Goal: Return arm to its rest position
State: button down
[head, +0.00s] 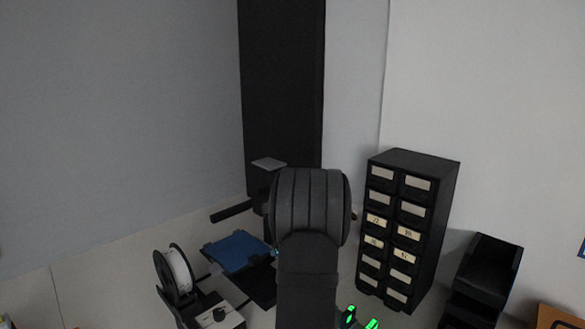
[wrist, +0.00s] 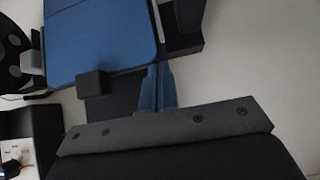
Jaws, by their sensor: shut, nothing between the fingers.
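In the wrist view my gripper (wrist: 159,72) shows as narrow grey-blue fingers close together, shut, with nothing seen between them. They reach up past a dark bar with screws. In that view the fingers overlap the right edge of a blue plate (wrist: 100,35). How far apart they are in depth cannot be told. In the head view my dark arm rises in the middle, and I cannot make out the fingers there.
A printer-like machine with a blue bed (head: 236,251) and a spool (head: 176,270) stands left of my arm. A black drawer cabinet (head: 433,205) and black stacked bins (head: 488,268) stand right. Green-lit parts (head: 372,324) show low.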

jog(key=shift+s+d, duration=0.25)
jog(key=shift+s, duration=0.05)
jog(key=s+d, duration=0.1)
jog(key=s+d+r, duration=0.1)
jog(key=s+d, duration=0.1)
jog(key=shift+d+r, duration=0.1)
jog(key=v, duration=0.8)
jog(key=x, duration=0.9)
jog(key=shift+w+a+f, duration=0.15)
jog(key=shift+a+f, duration=0.1)
jog(key=shift+a, duration=0.05)
jog(key=shift+w+a, duration=1.25)
jog(key=shift+w, duration=0.1)
jog(key=s+d, duration=0.6)
jog(key=shift+s+d+r, duration=0.1)
jog(key=v, duration=1)
jog(key=s+a+r+n+g+h, duration=0.1)
jog(key=a+r+n+g+h, duration=0.1)
jog(key=a+n, duration=0.5)
jog(key=s+a+r+n+g+h, duration=0.2)
jog(key=a+n, duration=0.5)
jog(key=a, duration=0.9)
jog(key=shift+a+r+g+h, duration=0.2)
jog(key=shift+a+g+h, duration=0.15)
jog(key=shift+g+h, duration=0.55)
